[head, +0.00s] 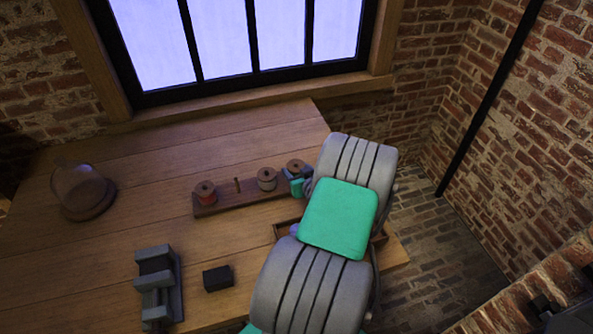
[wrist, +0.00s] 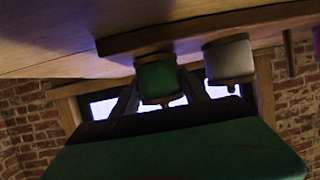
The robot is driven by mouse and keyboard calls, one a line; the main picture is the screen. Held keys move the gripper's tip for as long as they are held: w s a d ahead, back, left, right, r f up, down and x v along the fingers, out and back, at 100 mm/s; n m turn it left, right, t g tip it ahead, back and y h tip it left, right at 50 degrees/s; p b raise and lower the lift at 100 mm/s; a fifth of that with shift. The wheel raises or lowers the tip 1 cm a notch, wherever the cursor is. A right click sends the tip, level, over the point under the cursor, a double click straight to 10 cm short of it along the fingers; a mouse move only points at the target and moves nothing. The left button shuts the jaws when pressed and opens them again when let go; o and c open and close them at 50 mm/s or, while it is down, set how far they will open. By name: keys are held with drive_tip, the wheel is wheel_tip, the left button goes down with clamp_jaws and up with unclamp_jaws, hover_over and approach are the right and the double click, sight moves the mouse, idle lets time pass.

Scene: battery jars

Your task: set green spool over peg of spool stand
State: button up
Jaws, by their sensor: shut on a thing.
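The spool stand (head: 222,204) is a long dark wooden board on the workbench; its underside-up image crosses the top of the wrist view (wrist: 210,30). The green spool (wrist: 157,78) is at the stand's right end, upright, with a peg tip seeming to show beyond its outer flange. In the head view only its wooden top (head: 295,165) shows clearly. My gripper (head: 297,184) is at this spool and shut on it; my arm hides part of the grip. Whether the spool rests fully on the board is hard to tell.
A shallow wooden tray (head: 283,230) lies partly under my arm. A vise (head: 157,285), a black block (head: 218,278) and a glass dome (head: 80,190) are left.

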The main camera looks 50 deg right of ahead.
drive_tip(key=o, duration=1.6)
drive_tip(key=shift+r, duration=0.1)
